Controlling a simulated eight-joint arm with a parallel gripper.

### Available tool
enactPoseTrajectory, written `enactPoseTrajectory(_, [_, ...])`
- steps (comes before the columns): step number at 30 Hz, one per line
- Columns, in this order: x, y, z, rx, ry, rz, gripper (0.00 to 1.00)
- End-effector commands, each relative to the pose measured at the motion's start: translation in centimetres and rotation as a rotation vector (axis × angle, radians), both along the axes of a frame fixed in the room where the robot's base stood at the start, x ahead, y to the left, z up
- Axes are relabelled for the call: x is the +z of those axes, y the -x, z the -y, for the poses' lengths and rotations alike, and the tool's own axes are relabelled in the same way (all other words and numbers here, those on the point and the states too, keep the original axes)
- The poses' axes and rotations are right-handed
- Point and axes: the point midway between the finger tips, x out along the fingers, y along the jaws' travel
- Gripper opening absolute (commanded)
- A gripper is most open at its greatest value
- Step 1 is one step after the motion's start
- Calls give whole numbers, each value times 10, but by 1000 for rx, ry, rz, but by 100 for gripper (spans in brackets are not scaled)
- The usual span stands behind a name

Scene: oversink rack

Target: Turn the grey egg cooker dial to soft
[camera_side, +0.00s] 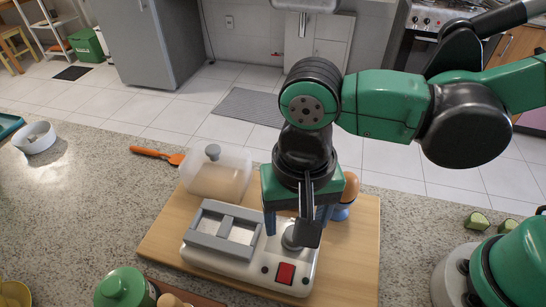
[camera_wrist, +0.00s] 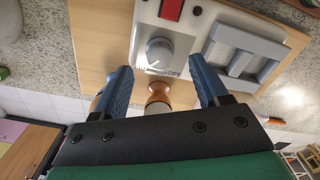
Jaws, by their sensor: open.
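The egg cooker (camera_side: 225,262) is a white box with grey trays on a wooden board. In the side view the dial (camera_side: 292,238) is partly hidden by my gripper. My gripper (camera_wrist: 160,67) is open, its two blue fingers pointing toward the panel, one to each side of the dial. I cannot tell whether they touch the dial. The dial's exact setting is too small to read.
A red switch (camera_side: 285,273) sits near the dial. A brown egg in a blue cup (camera_side: 342,212) stands close behind my gripper. A clear lid with a grey knob (camera_side: 213,153) and an orange spatula (camera_side: 158,154) lie behind the cooker. A green-lidded jar (camera_side: 122,285) stands at front left.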

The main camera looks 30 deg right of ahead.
Motion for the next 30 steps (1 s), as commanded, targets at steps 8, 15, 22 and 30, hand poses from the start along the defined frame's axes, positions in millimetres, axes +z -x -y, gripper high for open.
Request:
enactPoseTrajectory(8, [-28, 0, 0, 0, -2, 2, 67])
enactPoseTrajectory(15, [-33, 0, 1, 0, -2, 2, 67])
enactPoseTrajectory(22, [-33, 0, 1, 0, -2, 2, 42])
enactPoseTrajectory(30, [-33, 0, 1, 1, -2, 2, 0])
